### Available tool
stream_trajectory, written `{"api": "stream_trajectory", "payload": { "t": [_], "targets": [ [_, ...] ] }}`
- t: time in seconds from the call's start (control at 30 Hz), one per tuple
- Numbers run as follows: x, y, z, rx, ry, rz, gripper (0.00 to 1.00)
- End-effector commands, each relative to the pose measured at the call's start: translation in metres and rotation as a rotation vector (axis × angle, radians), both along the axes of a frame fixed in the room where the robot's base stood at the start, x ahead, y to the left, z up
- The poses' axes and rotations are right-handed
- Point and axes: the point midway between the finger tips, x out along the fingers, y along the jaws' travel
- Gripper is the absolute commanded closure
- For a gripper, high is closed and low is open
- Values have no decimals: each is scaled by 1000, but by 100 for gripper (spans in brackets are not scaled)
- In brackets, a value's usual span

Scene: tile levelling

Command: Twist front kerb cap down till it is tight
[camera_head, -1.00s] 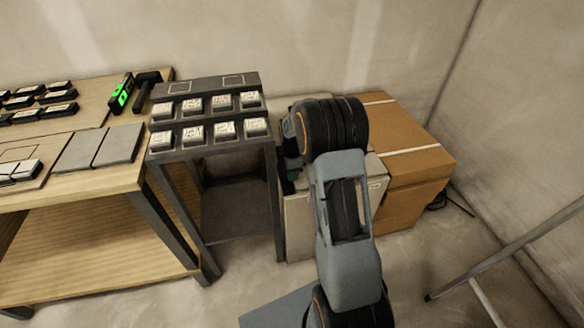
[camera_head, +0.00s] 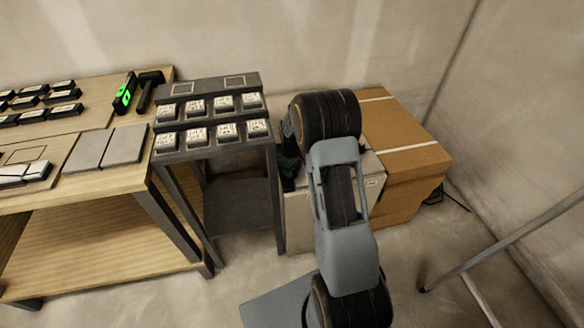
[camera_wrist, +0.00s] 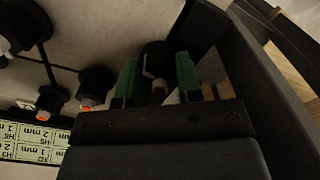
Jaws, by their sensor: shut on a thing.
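In the wrist view my gripper (camera_wrist: 158,88) has its two green-padded fingers on either side of a black round cap (camera_wrist: 155,56) and is shut on it. Two more black caps with orange-red tips, a middle one (camera_wrist: 95,84) and a left one (camera_wrist: 52,101), stand outside the fingers on a pale surface (camera_wrist: 98,38). I cannot tell from the picture how tight the held cap is. In the head view my arm hides the cap and most of the gripper.
A label with mm sizes (camera_wrist: 38,140) lies at lower left in the wrist view. In the head view a dark rack (camera_head: 212,143) with several small tiles stands left of my arm, beside a wooden bench (camera_head: 100,195). A cardboard box (camera_head: 405,165) stands to the right.

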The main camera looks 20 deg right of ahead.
Motion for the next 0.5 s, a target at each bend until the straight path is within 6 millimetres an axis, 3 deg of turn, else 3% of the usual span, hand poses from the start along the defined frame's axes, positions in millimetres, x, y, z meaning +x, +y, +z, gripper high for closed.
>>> {"api": "stream_trajectory", "payload": {
  "t": [0.5],
  "targets": [
    [0, 0, 1, 0, 1, -487, 91]
  ]
}}
